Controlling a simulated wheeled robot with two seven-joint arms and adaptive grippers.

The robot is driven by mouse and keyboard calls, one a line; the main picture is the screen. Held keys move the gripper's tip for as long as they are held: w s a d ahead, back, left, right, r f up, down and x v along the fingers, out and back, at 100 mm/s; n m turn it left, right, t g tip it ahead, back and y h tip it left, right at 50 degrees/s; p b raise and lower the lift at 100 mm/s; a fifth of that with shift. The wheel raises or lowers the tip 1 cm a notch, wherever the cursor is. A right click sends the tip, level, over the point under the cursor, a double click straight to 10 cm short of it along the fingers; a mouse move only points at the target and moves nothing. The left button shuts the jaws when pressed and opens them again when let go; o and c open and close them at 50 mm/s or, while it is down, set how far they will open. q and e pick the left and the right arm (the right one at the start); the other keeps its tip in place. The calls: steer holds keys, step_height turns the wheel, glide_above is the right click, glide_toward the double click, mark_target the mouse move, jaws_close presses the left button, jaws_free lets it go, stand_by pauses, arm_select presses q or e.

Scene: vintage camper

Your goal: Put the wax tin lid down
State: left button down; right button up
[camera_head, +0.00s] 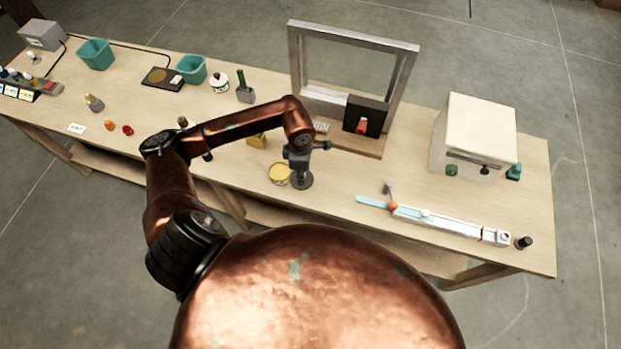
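The wax tin (279,174) stands open on the wooden table, with its yellow wax showing. My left gripper (299,172) points down just to the right of the tin. Its fingers are closed at the middle of a dark round disc, the wax tin lid (302,184). The lid looks level and is very close to the tabletop; I cannot tell whether it touches it. The lid appears beside the tin, not over its opening. The fingertips are small and partly hidden by the gripper body. My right gripper is out of view.
A grey frame (409,75) on a wooden base stands behind my gripper, with a black box (365,117) with a red part. A white rail (450,221) and a cream box (478,130) are at right. Bare table lies in front.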

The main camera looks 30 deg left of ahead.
mark_target(311, 175)
arm_select(q)
steer(key=w+f, duration=0.1)
steer(key=w+d+f, duration=0.2)
steer(key=f, duration=0.1)
steer(key=shift+f, duration=0.1)
step_height(311, 175, down, 3)
steer(key=shift+p, duration=0.9)
steer(key=shift+a+f, duration=0.1)
steer(key=shift+f, duration=0.2)
steer(key=c, duration=1.7)
jaws_free()
steer(key=shift+c, duration=0.2)
steer(key=shift+r, duration=0.1)
